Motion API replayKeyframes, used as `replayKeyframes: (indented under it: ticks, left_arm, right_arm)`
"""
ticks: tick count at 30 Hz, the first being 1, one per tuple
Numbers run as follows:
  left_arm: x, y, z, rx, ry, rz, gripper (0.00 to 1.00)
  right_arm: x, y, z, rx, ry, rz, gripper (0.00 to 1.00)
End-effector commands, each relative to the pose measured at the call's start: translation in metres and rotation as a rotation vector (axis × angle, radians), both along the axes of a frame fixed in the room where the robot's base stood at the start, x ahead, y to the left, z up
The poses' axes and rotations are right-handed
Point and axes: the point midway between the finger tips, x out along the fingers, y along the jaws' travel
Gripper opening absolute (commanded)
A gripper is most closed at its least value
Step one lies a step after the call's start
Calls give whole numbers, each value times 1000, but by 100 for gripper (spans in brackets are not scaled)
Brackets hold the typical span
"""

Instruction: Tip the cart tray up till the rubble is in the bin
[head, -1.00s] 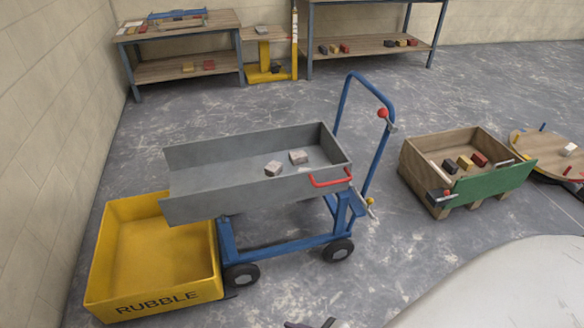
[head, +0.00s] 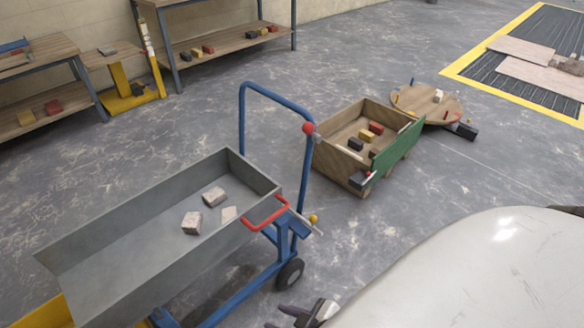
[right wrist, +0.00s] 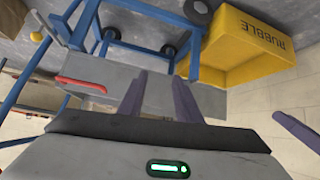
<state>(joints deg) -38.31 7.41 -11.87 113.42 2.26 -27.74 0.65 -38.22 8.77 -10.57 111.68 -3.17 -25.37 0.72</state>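The grey cart tray (head: 130,215) rests on a blue wheeled frame (head: 245,290) and looks about level. Three pale rubble pieces (head: 191,223) lie on its floor towards the end with the red handle (head: 266,212). The yellow bin (head: 40,316) is cut off at the lower left, beneath the tray's open end; it also shows upside down in the right wrist view (right wrist: 245,45). My right gripper (right wrist: 158,98) has its fingers apart, with nothing held, in front of the tray's side. A gripper tip shows at the head view's bottom edge. My left gripper is not clearly in view.
A wooden crate with a green side (head: 398,147) stands right of the cart, holding several blocks. A round wooden board (head: 425,95) lies beyond it. Workbenches (head: 215,45) line the back wall. Grey floor between cart and benches is clear.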

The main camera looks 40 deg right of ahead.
Motion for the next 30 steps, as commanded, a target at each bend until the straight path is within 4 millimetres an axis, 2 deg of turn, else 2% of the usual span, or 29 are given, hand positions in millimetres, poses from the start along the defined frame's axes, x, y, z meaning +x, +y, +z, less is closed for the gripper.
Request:
replayKeyframes:
  ticks: [1, 4, 5, 6, 9, 12, 18, 23, 30]
  left_arm:
    - [1, -1, -20, -6, -5, 2, 72]
    - [-13, -6, -46, -29, 13, 7, 89]
    - [-12, -7, -51, -35, 9, 8, 94]
    - [-12, -8, -59, -43, 2, 11, 94]
    - [-10, -10, -75, -62, -12, 15, 94]
    - [-8, -12, -85, -78, -24, 19, 94]
    - [-8, -14, -92, -94, -33, 22, 94]
    - [-8, -14, -90, -97, -35, 23, 94]
    - [-8, -14, -91, -98, -35, 24, 94]
  right_arm:
    - [17, -22, -18, -92, -59, 26, 31]
    - [57, -73, -28, -339, -217, 103, 31]
    - [70, -88, -29, -421, -267, 133, 31]
    - [85, -106, -28, -532, -332, 177, 31]
    - [118, -141, -24, -792, -467, 301, 31]
    - [140, -163, -21, -1007, -553, 424, 31]
    - [160, -185, -19, -1239, -610, 578, 31]
    - [174, -186, -17, -1271, -617, 601, 31]
    - [216, -183, -25, -1270, -616, 598, 31]
